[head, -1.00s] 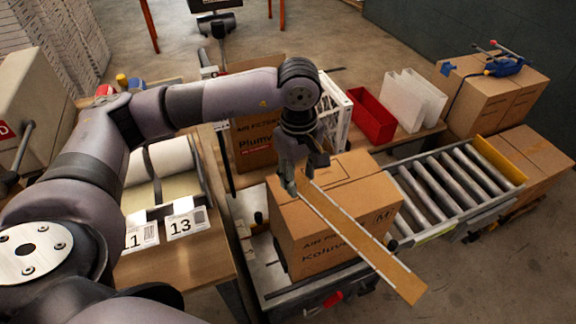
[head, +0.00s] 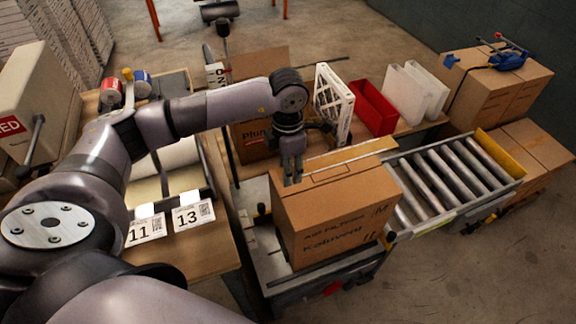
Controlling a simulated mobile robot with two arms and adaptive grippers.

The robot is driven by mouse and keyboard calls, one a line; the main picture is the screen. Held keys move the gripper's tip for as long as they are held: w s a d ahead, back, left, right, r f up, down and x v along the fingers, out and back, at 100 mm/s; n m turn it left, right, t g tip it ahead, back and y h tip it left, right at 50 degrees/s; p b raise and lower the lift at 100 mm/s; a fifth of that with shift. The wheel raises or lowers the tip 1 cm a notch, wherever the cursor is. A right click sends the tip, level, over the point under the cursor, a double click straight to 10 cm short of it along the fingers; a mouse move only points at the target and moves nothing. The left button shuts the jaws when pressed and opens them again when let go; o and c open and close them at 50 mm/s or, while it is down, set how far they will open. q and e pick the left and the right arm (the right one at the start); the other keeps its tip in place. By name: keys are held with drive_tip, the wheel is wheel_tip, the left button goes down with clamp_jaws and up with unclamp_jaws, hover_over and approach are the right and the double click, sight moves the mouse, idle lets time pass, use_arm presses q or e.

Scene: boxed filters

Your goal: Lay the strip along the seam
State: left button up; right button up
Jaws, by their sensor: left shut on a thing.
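The tan strip (head: 368,151) extends right from my left gripper (head: 292,180), over the far part of the top of a brown cardboard box (head: 335,225). Its right end reaches past the box's far right edge. My left gripper points down at the box's left end and is shut on the strip's near end; the fingers hide the held part. I cannot tell whether the strip touches the box top. The seam is hard to make out. My right gripper is not in view.
A roller conveyor (head: 455,178) stands right of the box. A red bin (head: 374,108), white panels (head: 413,92) and a white framed filter (head: 333,103) stand behind. Number cards (head: 192,215) lie on the left table. Bare floor shows at lower right.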

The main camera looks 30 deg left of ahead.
use_arm(q)
drive_tip(key=shift+s+a+b, duration=0.1)
drive_tip(key=shift+b, duration=0.2)
drive_tip(key=shift+f+b, duration=0.65)
drive_tip(key=shift+f, duration=0.1)
wheel_tip(320, 180, down, 6)
drive_tip(key=b, duration=0.5)
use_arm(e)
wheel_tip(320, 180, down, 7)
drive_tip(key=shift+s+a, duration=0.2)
use_arm(q)
drive_tip(key=shift+r, duration=0.1)
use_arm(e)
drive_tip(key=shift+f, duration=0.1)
use_arm(q)
drive_tip(key=o, duration=0.8)
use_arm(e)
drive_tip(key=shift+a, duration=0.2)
